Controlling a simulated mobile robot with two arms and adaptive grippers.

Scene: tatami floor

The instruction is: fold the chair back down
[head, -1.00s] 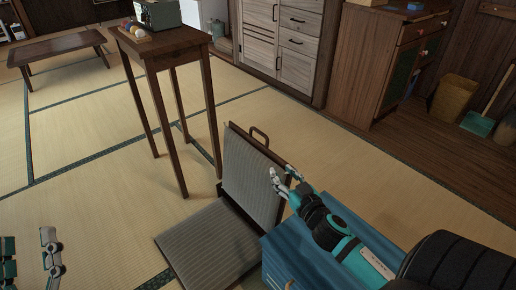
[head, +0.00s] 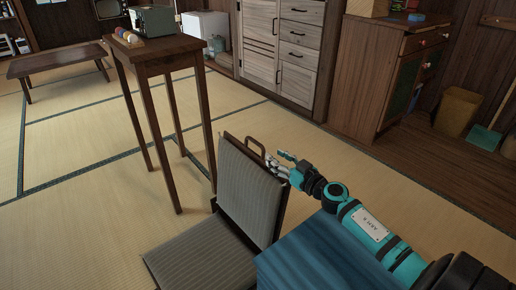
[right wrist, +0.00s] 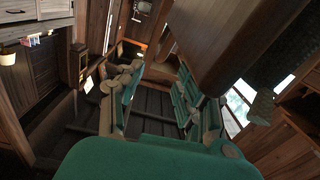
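The chair (head: 200,255) has a grey ribbed seat and a grey ribbed back (head: 248,195) in a dark frame. The back stands upright, leaning slightly, with a brown loop handle (head: 250,142) on its top edge. My right gripper (head: 277,164) is at the back's upper right corner, just right of the handle; I cannot tell whether it touches. In the right wrist view its two teal fingers (right wrist: 155,95) are spread apart with nothing clearly held between them. My left gripper is out of view.
A blue wooden box (head: 325,258) stands close to the chair's right, under my right arm. A tall narrow table (head: 170,50) with a green device (head: 152,20) stands behind the chair. A low table (head: 60,63) is far left. Tatami on the left is clear.

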